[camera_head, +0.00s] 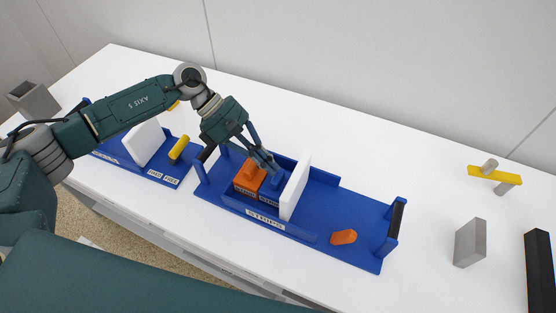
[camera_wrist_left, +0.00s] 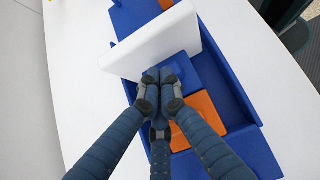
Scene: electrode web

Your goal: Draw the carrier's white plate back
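The white plate (camera_head: 296,187) stands upright across the blue tray labelled STRIPS (camera_head: 350,202). In the left wrist view the white plate (camera_wrist_left: 155,45) is just beyond my fingertips. My left gripper (camera_head: 268,163) reaches down into the tray on the plate's left side. In the left wrist view its fingers (camera_wrist_left: 159,78) come together around a small blue knob, which they mostly hide. The knob rises from a blue block (camera_head: 270,192) beside an orange block (camera_head: 248,181). Fingers and plate look very close; contact cannot be made out. My right gripper is not in view.
An orange piece (camera_head: 343,237) lies in the tray's clear right part. A second blue tray (camera_head: 160,174) with a white plate (camera_head: 144,141) and yellow handle (camera_head: 179,147) stands left. A grey block (camera_head: 469,242), a yellow bar (camera_head: 494,174) and a black post (camera_head: 540,270) stand right.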

